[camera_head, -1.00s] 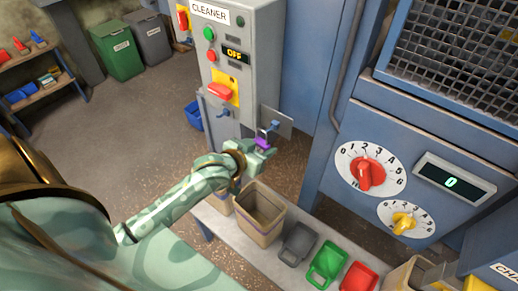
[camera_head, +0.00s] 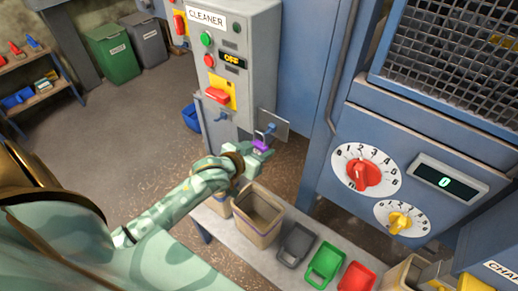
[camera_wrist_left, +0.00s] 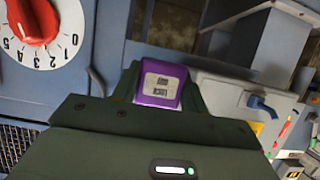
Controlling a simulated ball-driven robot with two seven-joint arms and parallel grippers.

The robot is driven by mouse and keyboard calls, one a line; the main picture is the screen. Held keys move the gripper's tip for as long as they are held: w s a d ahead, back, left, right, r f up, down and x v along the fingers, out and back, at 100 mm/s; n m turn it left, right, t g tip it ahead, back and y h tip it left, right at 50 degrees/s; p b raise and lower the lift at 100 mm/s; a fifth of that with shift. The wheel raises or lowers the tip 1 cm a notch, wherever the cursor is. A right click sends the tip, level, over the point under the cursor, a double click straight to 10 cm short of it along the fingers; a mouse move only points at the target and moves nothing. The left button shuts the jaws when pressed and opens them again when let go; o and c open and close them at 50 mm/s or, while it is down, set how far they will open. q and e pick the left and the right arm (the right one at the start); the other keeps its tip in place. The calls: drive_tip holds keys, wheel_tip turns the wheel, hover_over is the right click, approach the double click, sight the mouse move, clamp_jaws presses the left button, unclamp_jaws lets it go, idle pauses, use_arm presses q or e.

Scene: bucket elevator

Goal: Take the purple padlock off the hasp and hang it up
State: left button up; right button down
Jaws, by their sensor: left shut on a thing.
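The purple padlock (camera_head: 260,145) is between the fingers of my left gripper (camera_head: 262,151), in front of the grey plate (camera_head: 281,123) beside the CLEANER cabinet (camera_head: 232,95). Its shackle points up towards the plate. I cannot tell whether the shackle is still through the hasp. In the left wrist view the padlock body (camera_wrist_left: 160,84), with a pale label, sits between the dark fingers of the left gripper (camera_wrist_left: 160,100). A blue hook (camera_head: 222,117) sticks out of the cabinet front, left of the padlock; it also shows in the left wrist view (camera_wrist_left: 262,104). My right gripper is out of view.
A bench (camera_head: 222,231) below carries a tan bucket (camera_head: 258,226) and grey, green and red scoops. The blue machine (camera_head: 345,125) with a red dial (camera_head: 363,174) and yellow dial (camera_head: 400,222) stands at right.

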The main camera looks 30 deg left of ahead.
use_arm(q)
drive_tip(key=w, duration=0.3)
drive_tip(key=shift+w+d+p, duration=0.15)
drive_tip(key=shift+w+p, duration=0.1)
drive_tip(key=shift+p, duration=0.05)
idle(0.3)
drive_tip(key=shift+f, duration=0.2)
idle(0.3)
drive_tip(key=shift+f, duration=0.65)
drive_tip(key=o, duration=1.1)
